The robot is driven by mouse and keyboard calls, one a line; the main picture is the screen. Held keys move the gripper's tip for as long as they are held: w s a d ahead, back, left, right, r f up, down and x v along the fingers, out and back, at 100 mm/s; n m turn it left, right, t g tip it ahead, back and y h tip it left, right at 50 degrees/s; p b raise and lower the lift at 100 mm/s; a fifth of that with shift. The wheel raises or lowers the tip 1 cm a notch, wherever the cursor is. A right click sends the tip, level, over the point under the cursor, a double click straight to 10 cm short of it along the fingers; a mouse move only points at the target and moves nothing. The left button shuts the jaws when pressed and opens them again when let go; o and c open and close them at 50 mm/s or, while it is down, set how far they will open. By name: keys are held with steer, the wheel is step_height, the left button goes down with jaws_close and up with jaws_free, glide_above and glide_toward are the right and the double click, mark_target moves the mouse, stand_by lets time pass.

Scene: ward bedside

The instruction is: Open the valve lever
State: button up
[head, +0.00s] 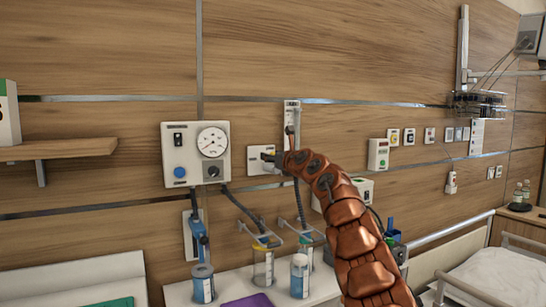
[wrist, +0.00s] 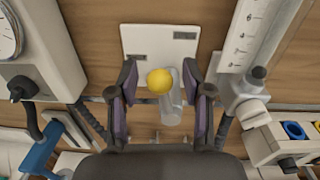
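The valve's white wall plate (wrist: 160,45) is mounted on the wood panel and also shows in the head view (head: 257,167), partly behind my gripper. A yellow round knob (wrist: 159,80), which looks like the lever's end, stands in front of the plate's lower part. A pale grey cylindrical part (wrist: 172,108) lies just below and right of it. My gripper (wrist: 159,72) is open, with one dark finger on each side of the knob and a visible gap on both sides. In the head view my gripper (head: 272,157) is at the plate, small and partly hidden.
A gauge box (head: 196,154) is on the wall to the left. A white scaled flowmeter (wrist: 243,35) stands close right of my gripper in the wrist view. Jars, hoses and a bottle (head: 299,276) are below. A bed (head: 490,270) is at right.

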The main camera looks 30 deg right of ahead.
jaws_close()
steer(key=shift+d+r+m, duration=0.3)
steer(key=shift+d+m, duration=0.15)
steer(key=shift+m, duration=0.65)
steer(key=shift+s+d+f+m+p, duration=0.1)
steer(key=shift+d+m+p, duration=0.15)
steer(key=shift+m+p, duration=0.2)
steer(key=shift+o, duration=0.5)
jaws_free()
steer(key=shift+s, duration=0.1)
